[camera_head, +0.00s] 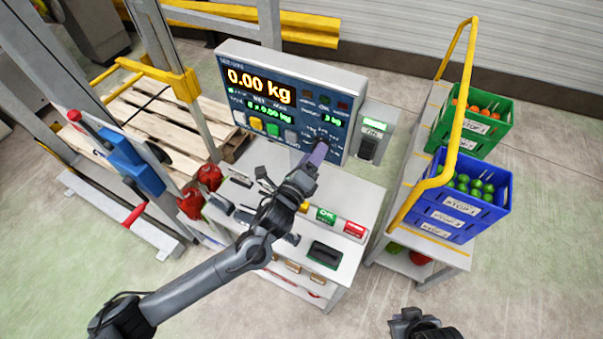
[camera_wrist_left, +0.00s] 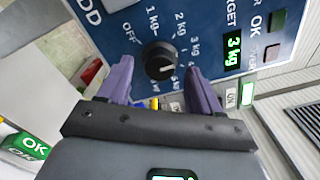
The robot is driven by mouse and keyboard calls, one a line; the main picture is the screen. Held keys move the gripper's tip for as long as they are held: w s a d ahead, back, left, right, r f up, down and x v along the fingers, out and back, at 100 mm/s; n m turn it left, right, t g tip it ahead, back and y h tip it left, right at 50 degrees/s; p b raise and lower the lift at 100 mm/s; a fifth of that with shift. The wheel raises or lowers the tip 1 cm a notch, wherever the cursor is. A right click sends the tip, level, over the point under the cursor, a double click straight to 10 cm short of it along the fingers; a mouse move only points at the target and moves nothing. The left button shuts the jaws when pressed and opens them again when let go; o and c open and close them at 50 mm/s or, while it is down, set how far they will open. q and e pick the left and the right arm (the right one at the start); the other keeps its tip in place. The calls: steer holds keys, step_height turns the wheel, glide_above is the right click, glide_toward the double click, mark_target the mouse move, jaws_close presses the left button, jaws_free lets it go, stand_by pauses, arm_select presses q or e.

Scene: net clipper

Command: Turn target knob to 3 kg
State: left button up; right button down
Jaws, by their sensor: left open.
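The target knob (camera_wrist_left: 160,60) is a round black dial on the blue panel, ringed by labels from OFF through 1 kg and 2 kg upward. Its pale mark points roughly right in the left wrist view; the exact label is hard to read. The TARGET display (camera_wrist_left: 233,53) reads 3 kg; it also shows in the head view (camera_head: 333,120). My left gripper (camera_wrist_left: 160,88) is open, its purple fingers on either side of the knob with visible gaps. In the head view the left gripper (camera_head: 316,153) covers the knob at the panel's lower right. No right gripper fingers show.
The scale panel's main display (camera_head: 259,86) reads 0.00 kg. Green OK (camera_head: 326,215) and red (camera_head: 354,229) buttons sit on the bench below my arm. A grey box (camera_head: 374,135) stands right of the panel. Blue (camera_head: 446,218) and green (camera_head: 496,137) crates stand farther right.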

arm_select(q)
steer(key=b+v, duration=0.1)
steer(key=v, duration=0.8)
steer(key=shift+s, duration=0.3)
steer(key=shift+a, duration=0.1)
